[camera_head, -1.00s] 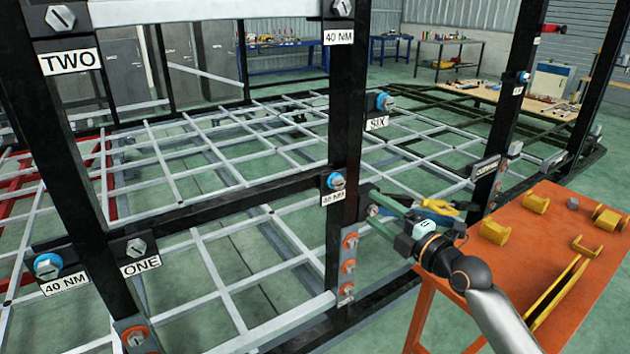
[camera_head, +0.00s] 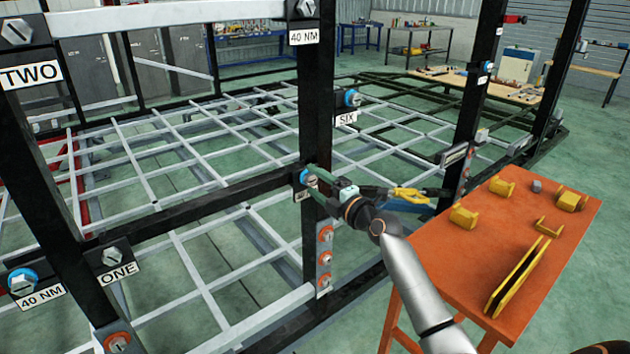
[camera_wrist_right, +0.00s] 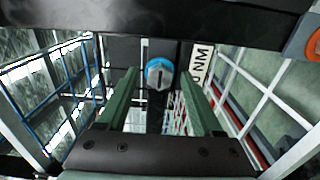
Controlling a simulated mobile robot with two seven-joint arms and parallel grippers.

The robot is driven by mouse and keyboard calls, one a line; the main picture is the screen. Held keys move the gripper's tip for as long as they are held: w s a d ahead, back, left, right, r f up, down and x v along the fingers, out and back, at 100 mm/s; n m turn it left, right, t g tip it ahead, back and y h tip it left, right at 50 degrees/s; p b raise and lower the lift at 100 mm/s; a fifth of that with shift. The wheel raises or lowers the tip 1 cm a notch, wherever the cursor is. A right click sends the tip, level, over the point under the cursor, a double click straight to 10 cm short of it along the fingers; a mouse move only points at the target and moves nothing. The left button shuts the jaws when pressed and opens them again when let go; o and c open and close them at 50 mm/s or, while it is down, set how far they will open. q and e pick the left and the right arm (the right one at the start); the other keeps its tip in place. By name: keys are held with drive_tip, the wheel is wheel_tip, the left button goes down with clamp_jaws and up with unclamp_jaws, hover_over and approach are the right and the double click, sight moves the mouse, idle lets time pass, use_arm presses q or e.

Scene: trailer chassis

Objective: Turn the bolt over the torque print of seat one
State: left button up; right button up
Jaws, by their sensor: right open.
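A blue-collared bolt (camera_head: 309,179) sits on the middle black post, over a torque print (camera_head: 305,194) partly hidden by my gripper. My right gripper (camera_head: 317,177) is at this bolt, with green fingers pointing at it. In the right wrist view the bolt (camera_wrist_right: 160,76) shows between the two open fingertips, its dark slot about upright; I cannot tell if they touch it. The print (camera_wrist_right: 200,63) beside it reads NM there. The ONE sign (camera_head: 118,274) is on the left post under a grey bolt (camera_head: 112,257). Another blue-collared bolt (camera_head: 22,281) sits over a 40 NM print (camera_head: 41,297) at lower left.
Several orange-ringed bolts (camera_head: 325,257) run down the middle post below my gripper. An orange table (camera_head: 530,225) with yellow parts stands at the right. The SIX sign (camera_head: 346,118) and its blue-collared bolt (camera_head: 352,98) are behind. Black frame bars cross at the left.

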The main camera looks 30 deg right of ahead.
drive_tip(key=shift+w, duration=0.25)
clamp_jaws()
idle(0.5)
